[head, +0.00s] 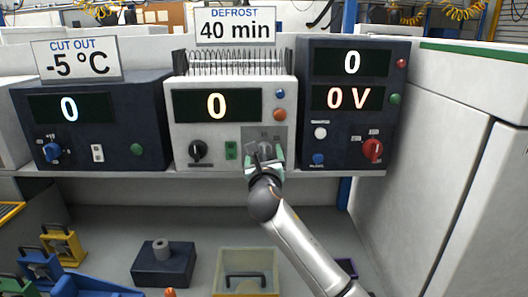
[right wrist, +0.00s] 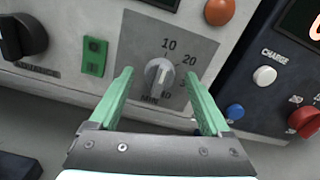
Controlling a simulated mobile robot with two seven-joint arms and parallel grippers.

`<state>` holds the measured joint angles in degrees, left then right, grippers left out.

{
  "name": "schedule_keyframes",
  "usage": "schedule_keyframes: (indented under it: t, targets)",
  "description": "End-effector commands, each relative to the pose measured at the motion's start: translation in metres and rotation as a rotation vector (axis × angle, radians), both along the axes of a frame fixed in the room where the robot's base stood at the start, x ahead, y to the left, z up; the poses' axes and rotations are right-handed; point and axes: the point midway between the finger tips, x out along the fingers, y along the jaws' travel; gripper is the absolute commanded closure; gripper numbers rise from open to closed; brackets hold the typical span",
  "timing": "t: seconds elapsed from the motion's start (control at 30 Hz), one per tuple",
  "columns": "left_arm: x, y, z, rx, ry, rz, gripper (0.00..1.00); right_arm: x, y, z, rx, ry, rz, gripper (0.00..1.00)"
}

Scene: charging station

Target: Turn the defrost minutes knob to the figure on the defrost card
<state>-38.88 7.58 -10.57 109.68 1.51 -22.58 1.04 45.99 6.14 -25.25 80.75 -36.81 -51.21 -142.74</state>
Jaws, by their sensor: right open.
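The defrost card (head: 235,27) stands on top of the white unit (head: 183,133) and reads 40 min. The unit's display (head: 215,105) shows 0. In the right wrist view the grey minutes knob (right wrist: 158,76) sits on a grey plate with 10 and 20 legible; the lower figures are partly hidden or blurred. My left gripper is out of view.
A black knob (head: 198,151) and green switch (head: 231,150) lie left on the same panel. The right unit has a red knob (head: 373,150) and blue button (head: 318,159). A dark left unit (head: 111,136) carries a -5 °C card (head: 77,61).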

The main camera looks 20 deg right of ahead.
Motion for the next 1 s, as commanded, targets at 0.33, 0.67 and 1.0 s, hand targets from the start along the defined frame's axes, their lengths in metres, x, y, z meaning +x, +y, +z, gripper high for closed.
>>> schedule_keyframes:
  t: [0.33,0.67,1.0]
  targets:
    - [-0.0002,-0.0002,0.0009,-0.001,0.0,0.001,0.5,0.011,-0.0032,-0.0002,0.001,0.0,0.0,0.19]
    - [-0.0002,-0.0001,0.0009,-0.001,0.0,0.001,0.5,0.0108,-0.0032,-0.0003,0.0,0.0,0.0,0.38]
    - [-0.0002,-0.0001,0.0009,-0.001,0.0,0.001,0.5,0.0107,-0.0032,-0.0005,0.0,0.001,0.0,0.76]
